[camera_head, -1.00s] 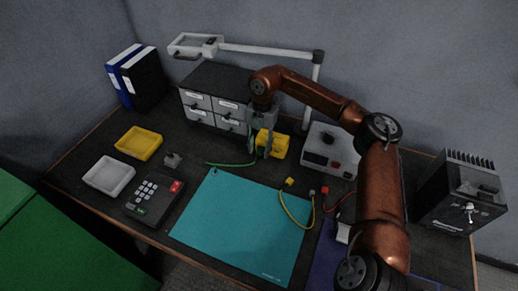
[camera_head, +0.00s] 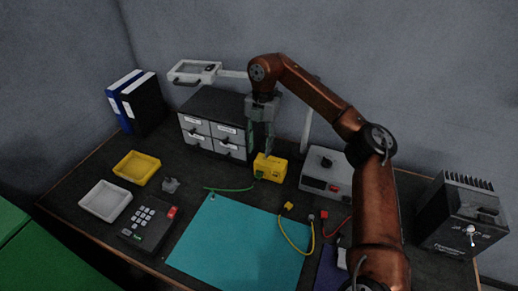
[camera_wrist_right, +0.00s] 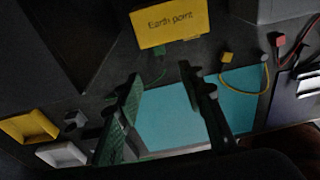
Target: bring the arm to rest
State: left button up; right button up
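My right arm, copper-coloured, comes in from the lower right of the head view. Its gripper (camera_head: 262,138) hangs pointing down, above and behind the yellow earth point box (camera_head: 270,167). In the right wrist view, the two fingers of the right gripper (camera_wrist_right: 160,90) stand well apart with nothing between them. The yellow box, labelled "Earth point" (camera_wrist_right: 170,25), shows beyond the fingertips, apart from them. A green lead (camera_head: 230,189) runs left from the box along the table. My left gripper does not show.
A drawer cabinet (camera_head: 213,104) stands just left of the gripper, and a lamp (camera_head: 196,72) reaches over it. A grey power unit (camera_head: 327,173) stands to the right. The teal mat (camera_head: 240,245), yellow tray (camera_head: 136,167), white tray (camera_head: 105,201) and black heatsinked box (camera_head: 462,215) are clear of the arm.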

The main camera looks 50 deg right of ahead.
aim_at(257, 177)
jog(key=f, duration=0.4)
jog(key=a+f, duration=0.1)
jog(key=f, duration=0.6)
jog(key=shift+s+a+f, duration=0.25)
jog(key=shift+a+f, duration=0.1)
jog(key=shift+f, duration=0.05)
jog(key=shift+a, duration=0.1)
